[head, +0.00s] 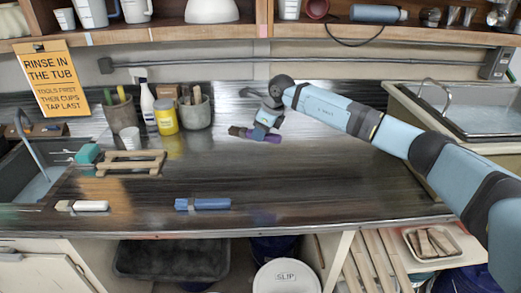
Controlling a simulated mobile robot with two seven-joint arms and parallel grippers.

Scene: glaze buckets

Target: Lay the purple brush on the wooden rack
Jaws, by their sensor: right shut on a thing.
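The purple brush (273,138) is in my right gripper (262,131), which is shut on it. The brush lies roughly level, with its darker brownish end to the left, and appears to be held above the counter; the gap below is hard to judge. The gripper covers the middle of the brush. The wooden rack (131,169), a low frame of pale slats, lies on the counter to the left of the gripper, well apart from it. My left gripper is not in view.
A blue brush-like item (208,204) and a white one (92,206) lie near the counter's front edge. Pots of tools (196,113), a yellow jar (166,118) and a white bottle (147,104) stand behind the rack. A teal block (88,153) touches or nears its left end. Mid-counter is clear.

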